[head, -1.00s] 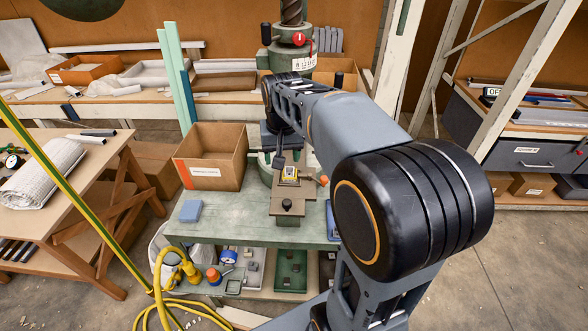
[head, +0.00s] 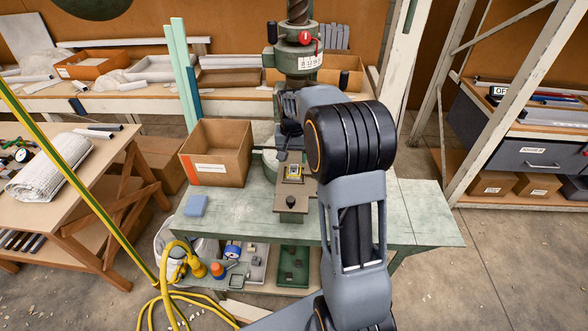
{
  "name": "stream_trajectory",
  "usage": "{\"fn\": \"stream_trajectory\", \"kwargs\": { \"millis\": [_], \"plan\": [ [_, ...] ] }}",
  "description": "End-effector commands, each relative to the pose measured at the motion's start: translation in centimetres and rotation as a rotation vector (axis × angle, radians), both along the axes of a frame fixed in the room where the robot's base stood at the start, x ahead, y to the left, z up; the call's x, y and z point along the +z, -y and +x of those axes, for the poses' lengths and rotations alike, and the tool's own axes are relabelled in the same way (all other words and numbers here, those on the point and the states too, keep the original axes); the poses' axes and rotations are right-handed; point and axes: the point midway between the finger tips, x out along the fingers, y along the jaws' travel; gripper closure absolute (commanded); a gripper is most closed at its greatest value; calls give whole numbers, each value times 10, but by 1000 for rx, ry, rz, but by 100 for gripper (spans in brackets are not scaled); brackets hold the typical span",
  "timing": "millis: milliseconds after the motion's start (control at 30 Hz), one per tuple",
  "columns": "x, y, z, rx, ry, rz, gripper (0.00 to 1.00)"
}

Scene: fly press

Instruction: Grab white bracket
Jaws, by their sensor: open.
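My gripper (head: 283,153) hangs at the fly press, just above and behind the brown tool block (head: 291,201) on the green bench. Its jaws are open, with nothing seen between them. My arm hides part of the press and the bench right of the block.
The bench's right end is clear. A yellow hose (head: 170,295) lies at the lower left.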

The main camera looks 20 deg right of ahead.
Motion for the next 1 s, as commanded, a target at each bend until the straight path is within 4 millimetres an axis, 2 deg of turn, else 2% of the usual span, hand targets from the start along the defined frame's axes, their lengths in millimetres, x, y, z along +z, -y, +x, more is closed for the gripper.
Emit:
{"fn": "stream_trajectory", "kwargs": {
  "millis": [167,433,767,1000],
  "plan": [
    [-11,0,-1,0,-2,0,38],
    [-46,2,-1,1,-1,0,38],
    [-54,2,0,1,1,0,38],
    [-53,2,0,1,2,-1,58]
  ]
}}
